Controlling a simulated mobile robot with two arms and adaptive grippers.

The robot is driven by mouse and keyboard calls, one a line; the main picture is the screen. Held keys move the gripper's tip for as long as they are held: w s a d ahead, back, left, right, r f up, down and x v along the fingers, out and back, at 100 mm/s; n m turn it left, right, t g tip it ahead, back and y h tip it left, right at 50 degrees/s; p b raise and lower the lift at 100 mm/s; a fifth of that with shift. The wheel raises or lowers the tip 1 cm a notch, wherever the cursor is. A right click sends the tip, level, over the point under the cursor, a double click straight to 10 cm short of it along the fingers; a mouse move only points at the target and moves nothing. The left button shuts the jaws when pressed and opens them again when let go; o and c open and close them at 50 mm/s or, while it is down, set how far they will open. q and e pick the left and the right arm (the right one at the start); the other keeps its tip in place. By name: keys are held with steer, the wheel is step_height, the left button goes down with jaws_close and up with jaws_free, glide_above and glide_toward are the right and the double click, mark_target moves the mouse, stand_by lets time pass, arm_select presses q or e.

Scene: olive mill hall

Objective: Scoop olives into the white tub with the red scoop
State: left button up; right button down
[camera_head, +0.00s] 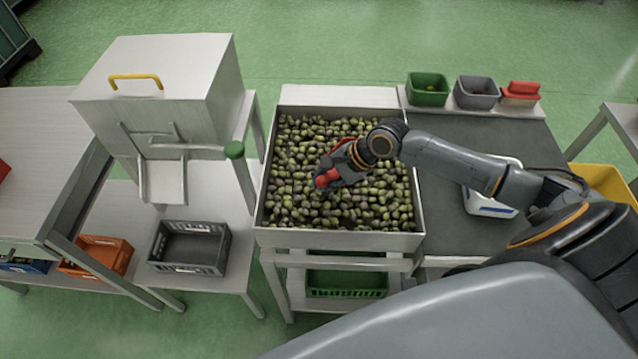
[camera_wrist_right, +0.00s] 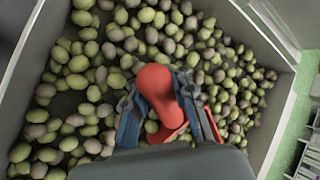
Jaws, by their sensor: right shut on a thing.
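A metal bin (camera_head: 345,240) full of green and dark olives (camera_head: 300,185) stands in the middle of the head view. My right gripper (camera_head: 340,167) is over the olives, shut on the red scoop (camera_head: 327,179). In the right wrist view, the scoop's red handle (camera_wrist_right: 157,85) sits between the fingers of the gripper (camera_wrist_right: 160,105). The scoop's bowl is mostly hidden, low among or just above the olives; I cannot tell if it holds any. A white tub (camera_head: 490,208) stands on the dark surface right of the bin, partly covered by my right arm. My left gripper is not in view.
Green (camera_head: 428,90) and grey (camera_head: 477,93) containers and a red object (camera_head: 522,91) sit on the shelf behind the dark surface. A metal hopper machine (camera_head: 160,100) and a grey crate (camera_head: 190,248) are on the left. The bin's raised walls surround the olives.

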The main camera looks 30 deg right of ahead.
mark_target(328, 173)
steer(key=shift+w+d, duration=0.4)
steer(key=shift+d, duration=0.3)
steer(key=shift+w+d, duration=0.4)
steer(key=shift+d, duration=0.25)
steer(key=shift+r+p, duration=2.1)
steer(key=shift+p, duration=0.9)
step_height(328, 173, up, 9)
steer(key=s+a+p, duration=0.1)
steer(key=p, duration=1.1)
steer(key=shift+a+f, duration=0.15)
steer(key=shift+a, duration=0.35)
